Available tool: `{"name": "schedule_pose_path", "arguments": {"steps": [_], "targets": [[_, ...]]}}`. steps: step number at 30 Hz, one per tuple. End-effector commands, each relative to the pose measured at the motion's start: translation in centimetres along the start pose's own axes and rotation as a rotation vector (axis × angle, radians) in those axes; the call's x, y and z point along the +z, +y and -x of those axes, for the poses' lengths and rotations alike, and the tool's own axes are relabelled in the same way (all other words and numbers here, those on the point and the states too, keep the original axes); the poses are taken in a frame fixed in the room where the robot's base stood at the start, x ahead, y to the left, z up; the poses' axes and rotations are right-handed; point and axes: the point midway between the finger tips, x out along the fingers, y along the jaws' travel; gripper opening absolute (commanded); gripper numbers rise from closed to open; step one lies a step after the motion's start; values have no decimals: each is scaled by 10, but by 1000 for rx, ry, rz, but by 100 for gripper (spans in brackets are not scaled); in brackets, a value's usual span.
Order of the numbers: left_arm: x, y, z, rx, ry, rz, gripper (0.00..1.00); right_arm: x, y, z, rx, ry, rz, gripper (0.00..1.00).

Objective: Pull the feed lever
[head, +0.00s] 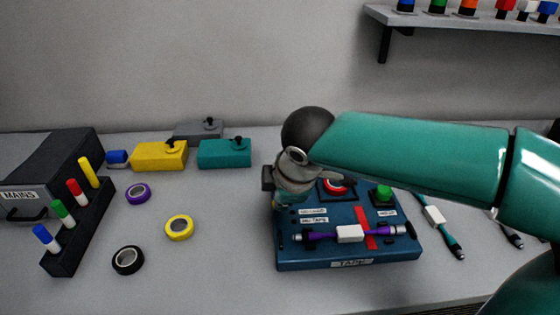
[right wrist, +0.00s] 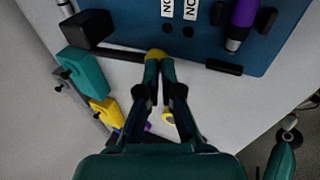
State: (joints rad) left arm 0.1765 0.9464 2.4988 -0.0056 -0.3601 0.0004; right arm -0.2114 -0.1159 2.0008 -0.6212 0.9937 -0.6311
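The blue tape machine (head: 345,254) stands on the bench in the head view, below my right arm. In the right wrist view a dark lever (right wrist: 125,53) runs from a black block (right wrist: 88,29) at the machine's side to a yellow knob (right wrist: 155,55). My right gripper (right wrist: 161,64) has its fingertips together right at this knob, overlapping it in the picture. I see no part of the knob clearly clasped between them. In the head view my wrist hides the lever and the fingers. My left gripper is out of view.
A purple cable (head: 325,236) lies across the machine's front, near a red button (head: 336,184) and a green button (head: 384,192). Yellow (head: 160,156) and teal (head: 224,153) boxes, tape rolls and a marker rack (head: 85,235) stand left. Bench in front of the rolls is clear.

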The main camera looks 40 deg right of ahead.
Motion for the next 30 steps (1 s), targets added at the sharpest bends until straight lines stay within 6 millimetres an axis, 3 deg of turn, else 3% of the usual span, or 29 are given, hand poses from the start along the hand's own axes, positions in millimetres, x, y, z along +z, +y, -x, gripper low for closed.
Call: {"name": "schedule_pose_path", "arguments": {"steps": [4, 8, 13, 24, 30], "targets": [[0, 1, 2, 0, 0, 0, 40, 0, -4, 0, -13, -7, 3, 0], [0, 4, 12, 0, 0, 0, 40, -2, -2, 13, -10, -4, 4, 0], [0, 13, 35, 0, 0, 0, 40, -6, 3, 45, -1, 1, 6, 0], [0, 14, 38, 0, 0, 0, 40, -6, -6, 116, 3, 5, 6, 0], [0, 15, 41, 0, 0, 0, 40, -6, -8, 134, 1, 4, 7, 0]]}}
